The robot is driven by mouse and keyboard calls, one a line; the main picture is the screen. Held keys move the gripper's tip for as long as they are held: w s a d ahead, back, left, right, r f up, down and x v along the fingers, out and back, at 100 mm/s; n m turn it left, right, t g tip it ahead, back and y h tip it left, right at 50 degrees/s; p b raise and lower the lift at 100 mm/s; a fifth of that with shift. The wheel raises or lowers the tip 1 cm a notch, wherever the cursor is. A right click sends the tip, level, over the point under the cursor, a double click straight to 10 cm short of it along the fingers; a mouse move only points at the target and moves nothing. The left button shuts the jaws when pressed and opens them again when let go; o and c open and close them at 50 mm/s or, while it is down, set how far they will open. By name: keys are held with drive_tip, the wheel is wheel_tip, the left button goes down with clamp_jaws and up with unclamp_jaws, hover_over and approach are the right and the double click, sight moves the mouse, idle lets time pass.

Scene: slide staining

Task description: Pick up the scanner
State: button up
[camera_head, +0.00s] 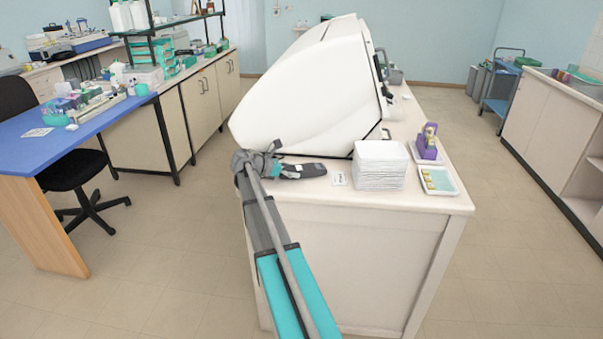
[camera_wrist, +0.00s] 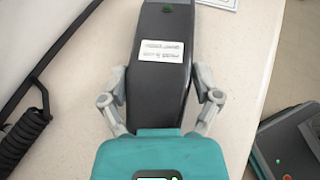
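The scanner (camera_wrist: 162,80) appears to be the long dark grey handheld device with a white label and a small green light. It lies on the pale counter top, and in the head view it shows at the counter's front left (camera_head: 303,170). My gripper (camera_wrist: 160,88) is over it, with one grey finger along each long side. The fingers look very close to its sides. I cannot tell whether they touch it. The scanner's near end is hidden by the teal gripper body.
A large white machine (camera_head: 310,95) stands just behind the scanner. A stack of white plates (camera_head: 381,166), a tray (camera_head: 437,181) and a purple device (camera_head: 428,143) are to the right. A black coiled cord (camera_wrist: 24,138) lies left of my gripper. The counter's front edge is close.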

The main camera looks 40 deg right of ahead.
drive_tip(key=c, duration=0.5)
drive_tip(key=shift+r, duration=0.1)
wheel_tip(320, 180, up, 10)
drive_tip(key=p, duration=1)
drive_tip(key=shift+w+a, duration=0.1)
idle(0.9)
